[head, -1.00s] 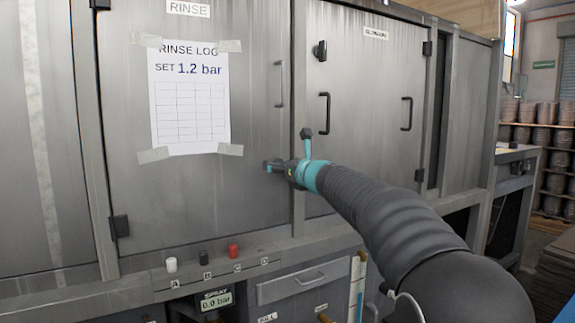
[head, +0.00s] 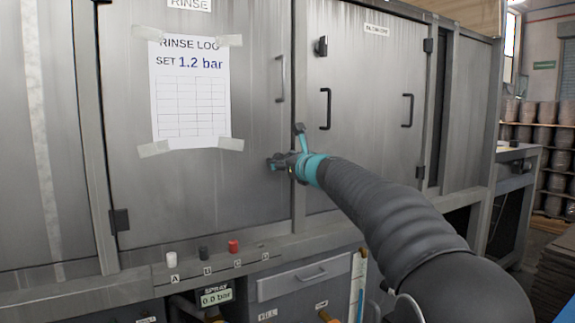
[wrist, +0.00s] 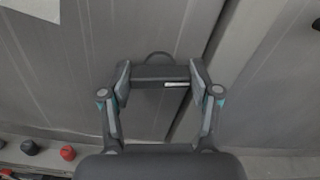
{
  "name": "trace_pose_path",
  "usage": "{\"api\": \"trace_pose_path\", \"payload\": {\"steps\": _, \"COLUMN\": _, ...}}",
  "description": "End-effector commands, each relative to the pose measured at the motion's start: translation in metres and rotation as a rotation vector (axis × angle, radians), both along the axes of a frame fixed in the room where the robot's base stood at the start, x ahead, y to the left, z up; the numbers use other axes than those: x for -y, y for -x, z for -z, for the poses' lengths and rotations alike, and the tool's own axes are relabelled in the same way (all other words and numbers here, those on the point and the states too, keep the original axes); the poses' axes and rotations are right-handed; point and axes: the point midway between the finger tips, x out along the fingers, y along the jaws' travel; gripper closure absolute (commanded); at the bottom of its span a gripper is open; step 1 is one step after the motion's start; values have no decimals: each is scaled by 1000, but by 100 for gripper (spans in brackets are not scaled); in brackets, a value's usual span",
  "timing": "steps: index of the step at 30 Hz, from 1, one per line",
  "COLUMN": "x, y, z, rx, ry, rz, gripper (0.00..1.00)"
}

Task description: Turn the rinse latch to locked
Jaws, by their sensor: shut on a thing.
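The rinse latch (wrist: 152,73) is a dark bar with a small pale mark, set near the right edge of the rinse door (head: 200,200). In the wrist view it lies across between the two fingers, with a rounded dark piece behind its upper edge. My gripper (wrist: 160,80) is shut on it, one finger pad against each end. In the head view my gripper (head: 284,162) is at the door's right edge, and it largely hides the latch. I cannot tell from the views whether the latch is at locked.
The rinse door handle (head: 281,79) is above my gripper. The neighbouring door (head: 365,85) has two dark handles. A ledge below carries white, black and red (head: 233,246) knobs. The spray display (head: 216,297) reads 0.0 bar.

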Motion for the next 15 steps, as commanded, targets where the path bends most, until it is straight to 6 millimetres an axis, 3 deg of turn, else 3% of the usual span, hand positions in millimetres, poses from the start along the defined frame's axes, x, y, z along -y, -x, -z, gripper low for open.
{"api": "trace_pose_path", "payload": {"steps": 15, "x": 0, "y": 0, "z": 2, "rx": 277, "ry": 404, "rz": 6, "gripper": 72}}
